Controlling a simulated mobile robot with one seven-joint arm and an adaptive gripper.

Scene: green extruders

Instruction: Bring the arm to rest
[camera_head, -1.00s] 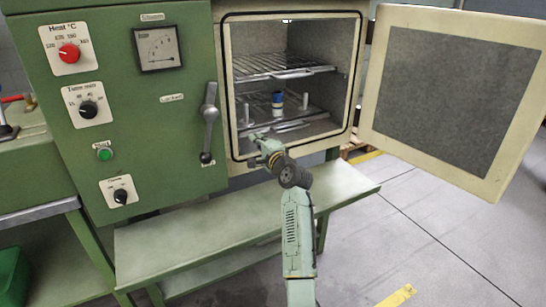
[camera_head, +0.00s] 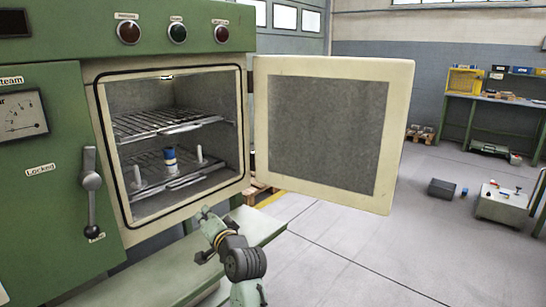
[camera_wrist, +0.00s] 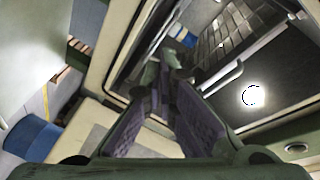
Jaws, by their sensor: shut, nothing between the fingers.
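My gripper (camera_head: 203,213) is in front of the open oven, below the lower right corner of its opening, in the head view. It is shut, with nothing seen between the fingers. In the wrist view the two fingers of the gripper (camera_wrist: 160,60) point toward the oven opening and meet near their tips. The green oven (camera_head: 40,160) stands at the left with its cream door (camera_head: 262,130) swung wide open to the right. My arm reaches up from the bottom edge of the head view.
A blue and white container (camera_head: 170,160) stands on the lower wire rack (camera_head: 150,185); the upper rack (camera_head: 160,122) looks empty. A green shelf (camera_head: 165,270) juts out below the oven. A workbench (camera_head: 490,98) and a grey box (camera_head: 503,205) are far right.

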